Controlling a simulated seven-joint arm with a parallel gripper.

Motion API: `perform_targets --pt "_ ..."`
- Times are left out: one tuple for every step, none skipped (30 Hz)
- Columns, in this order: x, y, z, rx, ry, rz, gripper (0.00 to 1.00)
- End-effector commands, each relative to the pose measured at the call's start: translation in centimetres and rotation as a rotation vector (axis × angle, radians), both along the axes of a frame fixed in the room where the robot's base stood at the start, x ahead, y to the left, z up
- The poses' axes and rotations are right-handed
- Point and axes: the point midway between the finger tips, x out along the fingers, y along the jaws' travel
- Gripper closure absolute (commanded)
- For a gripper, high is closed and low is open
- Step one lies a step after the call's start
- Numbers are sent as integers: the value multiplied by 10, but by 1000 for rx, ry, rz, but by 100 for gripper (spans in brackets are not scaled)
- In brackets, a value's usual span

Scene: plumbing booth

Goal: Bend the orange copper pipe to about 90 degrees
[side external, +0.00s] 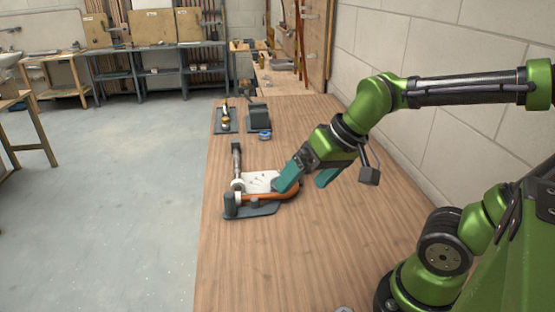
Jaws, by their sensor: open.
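The orange copper pipe (265,196) lies along the front of a dark bender fixture (255,210) on the wooden bench. Its right end curves around towards the back, close to my gripper. The exact bend angle is hard to tell from this view. A white plate or former (259,182) sits in the fixture behind the pipe. My gripper (304,179) is open, its teal fingers apart. The left finger is at the right end of the fixture and overlaps the pipe's curved end in view; I cannot tell whether it touches. The right finger is clear of the pipe.
A grey upright bar (236,160) stands behind the fixture's left side. Farther back are a dark block (258,117), a blue ring (265,135) and a small stand with a brass-coloured part (226,119). A block wall borders the right. The front bench (290,260) is mostly clear.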

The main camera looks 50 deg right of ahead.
Motion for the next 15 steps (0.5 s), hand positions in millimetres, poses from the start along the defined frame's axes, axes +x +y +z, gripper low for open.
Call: perform_targets --pt "15 -1 -4 -3 47 -1 0" --pt "24 -1 -6 -5 71 -4 0" --pt "36 -2 -8 -6 103 -10 0" --pt "45 -3 -10 -7 127 -16 0" --pt "55 -4 -12 -7 150 -23 0" --pt "68 -5 -16 -9 181 -34 0" --pt "78 -6 -18 -10 203 -43 0" --pt "88 -7 -22 -11 227 -53 0" --pt "101 -8 -28 -13 257 -68 0" --pt "111 -9 -32 -14 279 -80 0" --pt "121 -11 -37 -16 302 -92 0" --pt "134 -12 -45 -18 331 -110 0" --pt "144 -13 -50 -21 352 -125 0" --pt "154 -14 -57 -23 375 -140 0" --pt "167 -16 -66 -27 403 -162 0"
